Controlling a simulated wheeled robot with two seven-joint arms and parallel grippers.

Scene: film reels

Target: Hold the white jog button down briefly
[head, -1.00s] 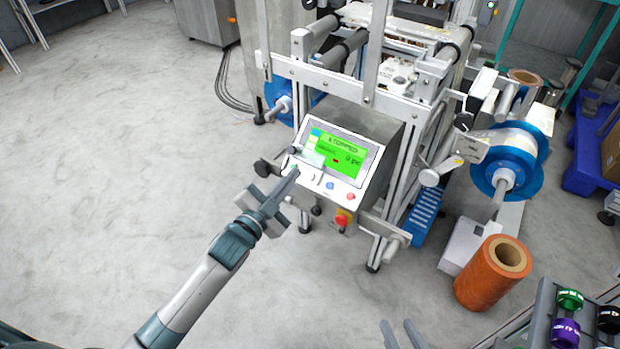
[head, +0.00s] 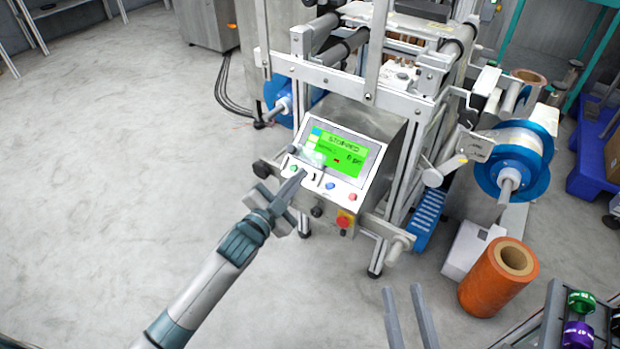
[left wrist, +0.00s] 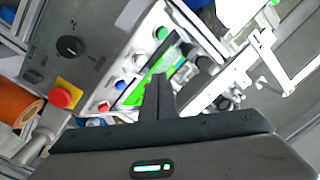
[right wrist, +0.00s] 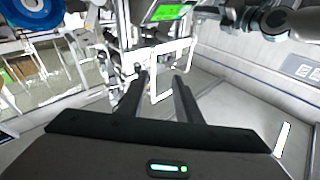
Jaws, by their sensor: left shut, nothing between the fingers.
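The control panel (head: 345,187) has a green screen (head: 341,155) reading stopped. Below the screen runs a row of buttons: green (left wrist: 162,33), white (left wrist: 139,58), blue (left wrist: 120,85) and red (left wrist: 103,107). My left gripper (head: 303,172) is shut and empty, its tips at the button row between the green and blue buttons. In the left wrist view its fingers (left wrist: 158,77) point toward the panel near the white button. I cannot tell whether they touch it. My right gripper (head: 402,290) is open and empty, away from the panel; its parted fingers show in the right wrist view (right wrist: 160,78).
A red emergency stop (head: 345,218) on a yellow base and a black knob (left wrist: 69,46) sit below the button row. An orange film roll (head: 497,278) stands on the floor at right. A rack with coloured spools (head: 578,333) is at lower right. The floor at left is clear.

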